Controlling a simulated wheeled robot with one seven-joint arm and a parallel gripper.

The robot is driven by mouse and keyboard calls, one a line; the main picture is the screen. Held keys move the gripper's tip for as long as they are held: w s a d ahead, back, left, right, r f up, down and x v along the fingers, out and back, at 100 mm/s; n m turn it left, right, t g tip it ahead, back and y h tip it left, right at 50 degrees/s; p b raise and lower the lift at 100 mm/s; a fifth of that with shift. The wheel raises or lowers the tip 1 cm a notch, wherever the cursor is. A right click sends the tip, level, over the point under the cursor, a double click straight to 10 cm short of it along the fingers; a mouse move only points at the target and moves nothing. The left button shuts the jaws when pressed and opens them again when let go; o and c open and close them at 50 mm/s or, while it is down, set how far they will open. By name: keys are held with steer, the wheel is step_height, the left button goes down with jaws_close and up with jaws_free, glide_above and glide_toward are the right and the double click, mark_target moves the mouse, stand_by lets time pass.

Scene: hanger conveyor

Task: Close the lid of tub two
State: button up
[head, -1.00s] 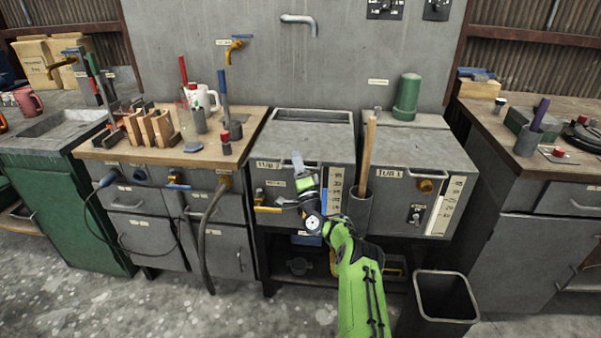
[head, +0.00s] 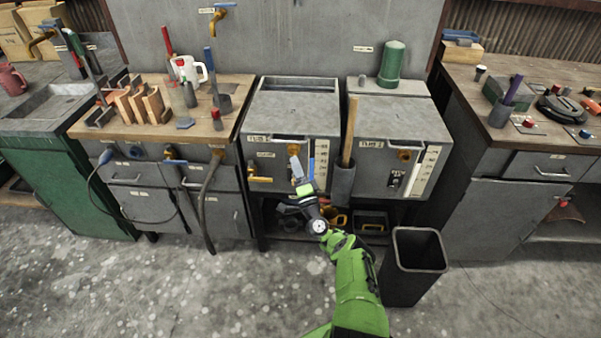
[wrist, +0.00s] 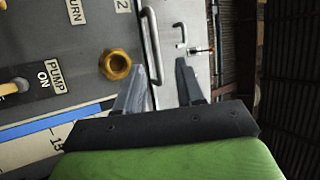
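Tub two (head: 318,170) is the left grey metal box on the bench, with its number on the label at the front. Its lid (head: 290,112) looks flat on top; I cannot tell whether it is fully down. A bar handle (head: 291,137) runs along its front edge, and a bar handle also shows in the wrist view (wrist: 153,50). My gripper (head: 296,162) is in front of tub two, below the lid edge. In the wrist view my gripper (wrist: 162,68) has its fingers apart with nothing between them, close to the handle.
Tub one (head: 385,165) stands to the right. A wooden stick (head: 350,130) rises from a holder (head: 342,185) between the tubs. A yellow valve (head: 268,178) and brass fitting (wrist: 115,65) are on tub two's front. A black bin (head: 412,265) stands right of my arm.

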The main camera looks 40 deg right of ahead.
steer(key=b+v, duration=0.2)
steer(key=v, duration=0.2)
steer(key=shift+s+a+f, duration=0.1)
steer(key=shift+s+a, duration=0.05)
steer(key=shift+s, duration=0.2)
